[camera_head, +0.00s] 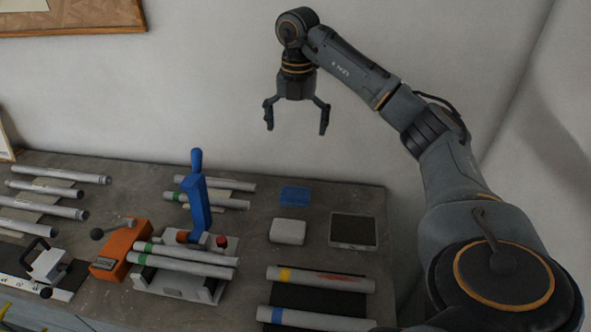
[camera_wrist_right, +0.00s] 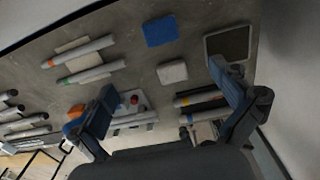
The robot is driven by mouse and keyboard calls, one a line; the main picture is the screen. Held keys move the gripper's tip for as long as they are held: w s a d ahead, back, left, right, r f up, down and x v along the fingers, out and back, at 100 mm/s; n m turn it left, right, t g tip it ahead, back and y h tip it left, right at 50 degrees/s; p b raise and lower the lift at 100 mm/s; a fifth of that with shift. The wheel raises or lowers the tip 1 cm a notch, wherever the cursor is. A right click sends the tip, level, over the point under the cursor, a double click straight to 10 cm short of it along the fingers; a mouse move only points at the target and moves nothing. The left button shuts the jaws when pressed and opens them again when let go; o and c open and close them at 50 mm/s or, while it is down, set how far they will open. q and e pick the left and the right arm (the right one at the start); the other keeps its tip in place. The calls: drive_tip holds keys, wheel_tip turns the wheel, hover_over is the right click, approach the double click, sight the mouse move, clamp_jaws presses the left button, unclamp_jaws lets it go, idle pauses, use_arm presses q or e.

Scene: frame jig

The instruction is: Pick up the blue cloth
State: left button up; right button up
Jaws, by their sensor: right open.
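The blue cloth (camera_head: 295,196) lies flat on the grey workbench (camera_head: 130,176), near its back edge and right of the middle. It also shows in the right wrist view (camera_wrist_right: 160,31), at the top middle, uncovered. My right gripper (camera_head: 297,131) is open and empty, pointing down, high above the back of the bench and the cloth. Its fingers also show in the right wrist view (camera_wrist_right: 165,100), spread wide with nothing between them. My left gripper is in neither view.
A white block (camera_head: 288,232) sits just in front of the cloth. A dark-topped tray (camera_head: 353,231) lies to the right. A blue-handled clamp (camera_head: 197,200) stands upright to the left, near several grey tubes. The wall rises behind the bench.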

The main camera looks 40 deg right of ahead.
drive_tip(key=b, duration=0.4)
hover_over(296, 193)
wheel_tip(296, 193, down, 7)
drive_tip(key=f+b, duration=0.2)
drive_tip(key=f, duration=0.2)
drive_tip(key=f+b, duration=0.1)
drive_tip(key=f, duration=0.4)
drive_tip(key=shift+s+a+b, duration=0.15)
drive_tip(key=shift+a+b, duration=0.05)
drive_tip(key=shift+b, duration=0.2)
drive_tip(key=shift+w+d+f+p, duration=0.1)
drive_tip(key=shift+f+p, duration=0.2)
drive_tip(key=shift+f, duration=1.1)
drive_tip(key=shift+w+d+f+p, duration=0.1)
drive_tip(key=shift+f+p, duration=0.2)
drive_tip(key=shift+f, duration=1.05)
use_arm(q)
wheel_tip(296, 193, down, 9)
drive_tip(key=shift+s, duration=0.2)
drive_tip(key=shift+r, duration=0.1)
use_arm(e)
drive_tip(key=c, duration=1)
